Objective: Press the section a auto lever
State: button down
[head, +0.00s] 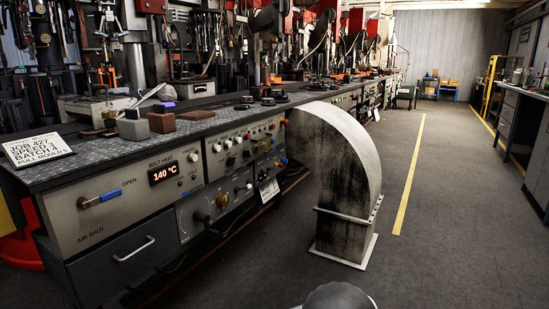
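A long control bench (122,214) runs from the near left into the distance. Its front panel (243,146) carries several white, black and red knobs and small switches; their labels are too small to read. I cannot tell which control is the section A auto lever. A blue-handled lever (100,200) sits on the nearer panel, with "OPEN" above it and "AIR SHUT" below. A red display (164,173) beside it reads 140 °C under "BELT HEAT". My gripper is not in view; only a dark rounded part, probably of my arm, shows at the bottom edge.
A curved grey metal duct (345,170) stands on the floor right of the panel, close to the bench. A job sign (37,149) and small blocks (161,119) are on the bench top. The floor (445,230) is clear to the right, with yellow lines.

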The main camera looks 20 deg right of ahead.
aim_at(260, 180)
jog(key=i+z, duration=0.15)
jog(key=i, duration=0.45)
jog(key=i+z, duration=0.15)
jog(key=i, duration=0.45)
jog(key=i+j+z, duration=0.2)
jog(key=i, duration=0.35)
